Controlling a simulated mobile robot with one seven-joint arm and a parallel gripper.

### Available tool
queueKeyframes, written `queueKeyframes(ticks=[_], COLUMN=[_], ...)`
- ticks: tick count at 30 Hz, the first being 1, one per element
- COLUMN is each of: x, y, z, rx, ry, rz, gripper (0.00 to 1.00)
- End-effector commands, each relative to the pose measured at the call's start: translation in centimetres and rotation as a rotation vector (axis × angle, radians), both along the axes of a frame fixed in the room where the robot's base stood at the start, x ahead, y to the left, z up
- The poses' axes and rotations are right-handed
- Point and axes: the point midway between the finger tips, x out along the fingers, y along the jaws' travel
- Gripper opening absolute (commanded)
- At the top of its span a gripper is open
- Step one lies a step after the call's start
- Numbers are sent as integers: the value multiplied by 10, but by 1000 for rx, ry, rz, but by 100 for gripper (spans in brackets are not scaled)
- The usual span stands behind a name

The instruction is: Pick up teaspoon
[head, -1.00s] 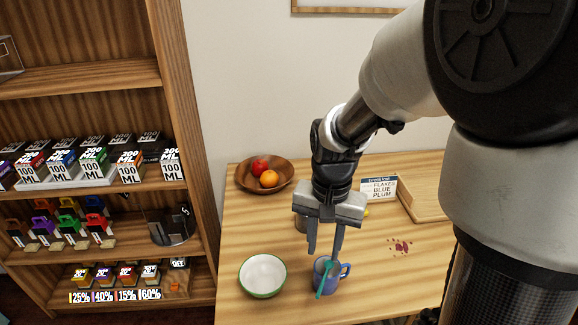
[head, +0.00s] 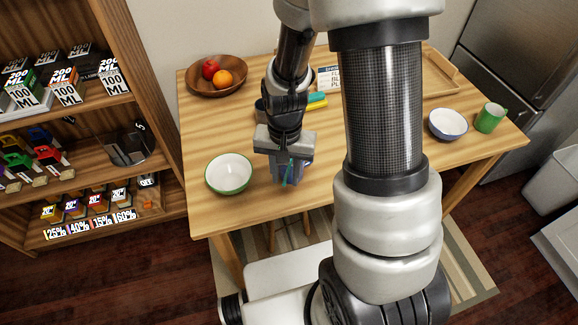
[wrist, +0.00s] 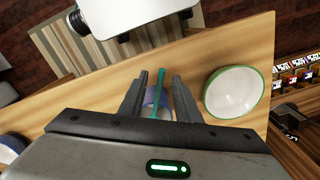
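The teal teaspoon (head: 289,172) stands tilted in a blue mug near the table's front edge. Its handle (wrist: 158,88) shows clearly in the wrist view, rising between my two fingers. The mug (wrist: 150,101) is mostly hidden behind the fingers and the gripper body. My gripper (head: 285,175) is low over the mug, pointing down. In the wrist view my gripper (wrist: 160,97) is open, with a finger on each side of the handle and visible gaps between.
A white bowl with a green rim (head: 229,173) stands just left of the mug. A fruit bowl (head: 217,86) is at the back left. A blue-and-white bowl (head: 448,124) and a green mug (head: 490,118) stand right. Shelves (head: 100,120) rise left of the table (head: 205,215).

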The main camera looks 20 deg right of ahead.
Motion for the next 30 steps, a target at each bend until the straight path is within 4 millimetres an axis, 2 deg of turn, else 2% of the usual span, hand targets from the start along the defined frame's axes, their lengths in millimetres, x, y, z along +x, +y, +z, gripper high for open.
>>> queueKeyframes(ticks=[1, 4, 12, 18, 26, 30], x=[0, 0, 1, 1, 1, 1], y=[0, 0, 0, 0, 0, 0], z=[-9, -18, -20, -20, -20, -10], rx=[0, 0, 0, 0, 0, 0], ry=[2, 1, -1, -1, -1, -3], rz=[0, 0, 0, 0, 0, 0], gripper=[30, 30, 30, 0, 0, 0])
